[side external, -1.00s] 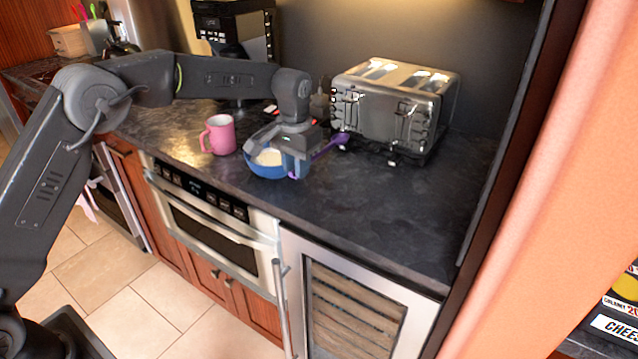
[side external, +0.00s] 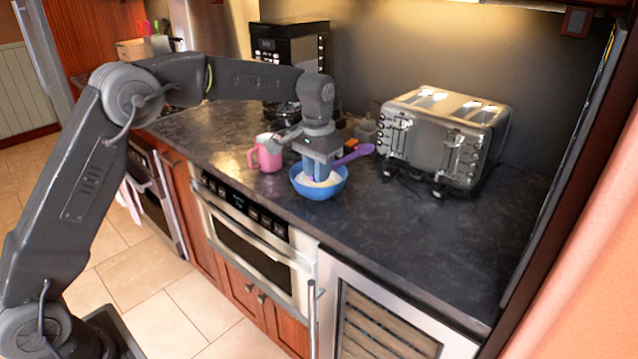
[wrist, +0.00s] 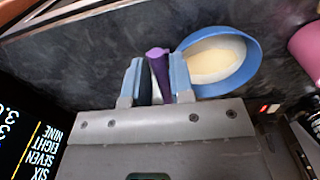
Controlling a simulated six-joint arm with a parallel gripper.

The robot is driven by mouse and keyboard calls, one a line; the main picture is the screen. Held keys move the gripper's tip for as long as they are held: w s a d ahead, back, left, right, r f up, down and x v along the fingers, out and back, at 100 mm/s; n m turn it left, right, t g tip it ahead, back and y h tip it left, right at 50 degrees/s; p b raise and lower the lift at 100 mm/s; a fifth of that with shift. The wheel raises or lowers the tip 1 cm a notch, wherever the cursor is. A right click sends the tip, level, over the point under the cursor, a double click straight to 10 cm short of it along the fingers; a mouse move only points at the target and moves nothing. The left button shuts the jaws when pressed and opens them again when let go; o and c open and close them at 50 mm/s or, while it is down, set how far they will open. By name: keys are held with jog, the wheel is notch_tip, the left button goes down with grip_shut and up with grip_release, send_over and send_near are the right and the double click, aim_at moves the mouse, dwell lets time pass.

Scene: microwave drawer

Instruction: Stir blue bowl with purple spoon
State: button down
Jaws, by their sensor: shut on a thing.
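The blue bowl (side external: 320,190) stands on the dark counter near its front edge and holds something white to pale yellow. It also shows in the wrist view (wrist: 250,70), right of my fingers. My gripper (side external: 318,172) points down at the bowl in the side view; in the wrist view its fingers (wrist: 158,82) are closed around the purple spoon (wrist: 157,62). One finger overlaps the bowl's left rim there. The spoon's broad end (side external: 354,154) sticks out to the right of my gripper in the side view. Its other end is hidden; I cannot tell whether it touches the contents.
A pink mug (side external: 268,157) stands just left of the bowl. A chrome toaster (side external: 446,135) stands at the back right, and a black coffee machine (side external: 290,55) at the back left. The counter (side external: 420,235) is clear right of the bowl.

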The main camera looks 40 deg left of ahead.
jog(key=s+a+f+m, duration=0.3)
jog(key=s+a, duration=0.1)
jog(key=s, duration=0.5)
jog(key=w+a+r+m+t+y, duration=0.1)
jog(key=w+a+r+m+y, duration=0.2)
jog(key=w+r+m+y, duration=0.45)
jog(key=w+a+r+m+t+y, duration=0.15)
jog(key=w+m, duration=0.35)
jog(key=m, duration=0.5)
jog(key=w+r+m+t+h, duration=0.2)
jog(key=w+r+m+t, duration=0.5)
jog(key=r+m+t, duration=0.5)
notch_tip(320, 180, down, 10)
jog(key=n, duration=0.2)
jog(key=shift+d+g, duration=0.15)
jog(key=shift+g, duration=0.2)
jog(key=shift+f+n, duration=0.1)
jog(key=shift+n, duration=0.15)
jog(key=shift+d, duration=0.1)
